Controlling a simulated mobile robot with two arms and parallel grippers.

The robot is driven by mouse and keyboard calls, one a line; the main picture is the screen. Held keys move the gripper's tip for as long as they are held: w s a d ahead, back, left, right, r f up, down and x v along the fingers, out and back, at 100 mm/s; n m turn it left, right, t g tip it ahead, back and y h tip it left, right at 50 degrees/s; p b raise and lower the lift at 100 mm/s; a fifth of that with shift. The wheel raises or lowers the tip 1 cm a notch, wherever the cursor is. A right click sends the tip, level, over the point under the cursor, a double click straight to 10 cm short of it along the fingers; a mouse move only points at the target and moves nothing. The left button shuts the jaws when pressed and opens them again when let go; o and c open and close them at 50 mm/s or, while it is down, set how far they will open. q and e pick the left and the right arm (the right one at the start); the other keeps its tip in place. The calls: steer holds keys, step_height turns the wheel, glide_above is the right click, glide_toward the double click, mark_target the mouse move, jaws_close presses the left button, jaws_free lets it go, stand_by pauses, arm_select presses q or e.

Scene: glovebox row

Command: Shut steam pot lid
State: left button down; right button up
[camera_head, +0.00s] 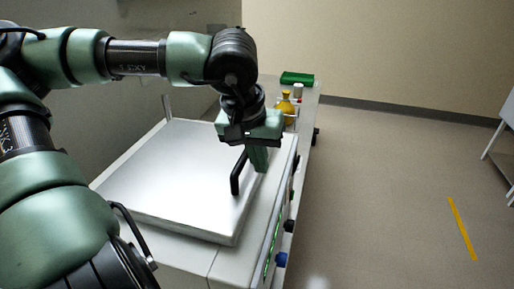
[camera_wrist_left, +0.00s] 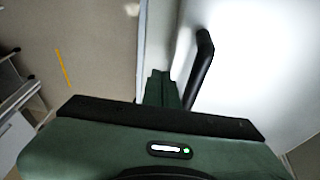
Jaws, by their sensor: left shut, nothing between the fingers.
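The steam pot lid (camera_head: 175,178) is a broad silver square panel with a black handle (camera_head: 237,173) near its right edge. It lies flat on top of the white unit, and I see no gap under it. My left gripper (camera_head: 258,163) is shut and empty, pointing down just right of the handle, near the lid's right edge. In the left wrist view the fingers (camera_wrist_left: 162,88) are together beside the black handle (camera_wrist_left: 201,70), with the lid (camera_wrist_left: 265,60) to the right. Whether they touch the handle or lid is unclear. My right gripper is not in view.
The unit's right face carries several knobs, one of them blue (camera_head: 281,259). Behind it are a yellow bottle (camera_head: 286,109) and a green tray (camera_head: 297,78). The floor (camera_head: 385,190) to the right is open, with a yellow stripe (camera_head: 462,229).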

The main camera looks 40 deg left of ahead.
arm_select(q)
step_height(320, 180, up, 12)
steer(key=s+d, duration=0.1)
steer(key=d, duration=0.2)
steer(key=shift+s+f+b, duration=0.2)
steer(key=shift+s+b, duration=0.1)
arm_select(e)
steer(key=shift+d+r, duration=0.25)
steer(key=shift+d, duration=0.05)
